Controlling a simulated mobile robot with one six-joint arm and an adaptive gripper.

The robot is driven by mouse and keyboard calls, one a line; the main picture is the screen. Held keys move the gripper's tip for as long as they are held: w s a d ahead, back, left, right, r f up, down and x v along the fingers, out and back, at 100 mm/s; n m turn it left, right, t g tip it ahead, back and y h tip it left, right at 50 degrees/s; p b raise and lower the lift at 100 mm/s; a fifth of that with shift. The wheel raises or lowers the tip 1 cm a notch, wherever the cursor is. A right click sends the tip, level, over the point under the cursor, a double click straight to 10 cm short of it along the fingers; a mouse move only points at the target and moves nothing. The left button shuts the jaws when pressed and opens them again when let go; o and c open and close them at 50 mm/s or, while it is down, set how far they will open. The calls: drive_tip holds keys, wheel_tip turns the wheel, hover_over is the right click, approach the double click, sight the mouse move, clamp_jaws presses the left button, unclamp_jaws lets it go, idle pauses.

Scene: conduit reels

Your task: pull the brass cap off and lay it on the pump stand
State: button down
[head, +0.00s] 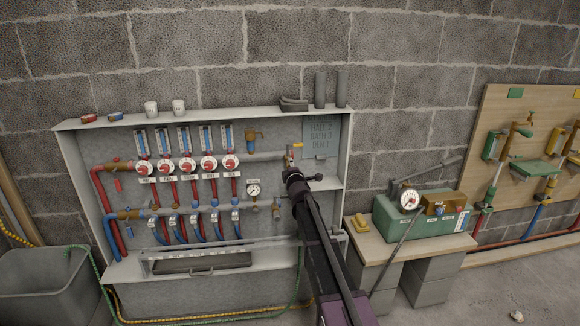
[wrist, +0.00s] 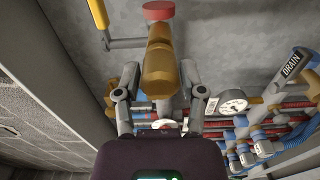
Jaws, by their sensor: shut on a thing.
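The brass cap (wrist: 160,72) is a stepped, gold-coloured piece in the wrist view. My gripper (wrist: 160,88) has one finger on each side of it and is shut on it. The cap lines up with a grey pipe and a red round part (wrist: 158,10); I cannot tell whether it is seated on the pipe. In the head view my gripper (head: 291,168) is at the right side of the wall cabinet, and it largely hides the cap. The pump stand (head: 368,244) has a pale wooden top on grey blocks, right of my arm.
A green test pump (head: 425,222) with a gauge fills much of the stand top, and a yellow item (head: 362,222) lies at its left. Bare wood shows in front. The cabinet (head: 85,200) holds red and blue pipes. A grey tub (head: 45,285) stands at the left.

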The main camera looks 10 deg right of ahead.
drive_tip(key=shift+s, duration=0.7)
drive_tip(key=shift+s, duration=0.35)
drive_tip(key=shift+s, duration=1.4)
drive_tip(key=shift+s, duration=0.45)
drive_tip(key=shift+r, duration=0.1)
wheel_tip(320, 180, up, 26)
drive_tip(key=p, duration=2.6)
drive_tip(key=shift+a, duration=0.1)
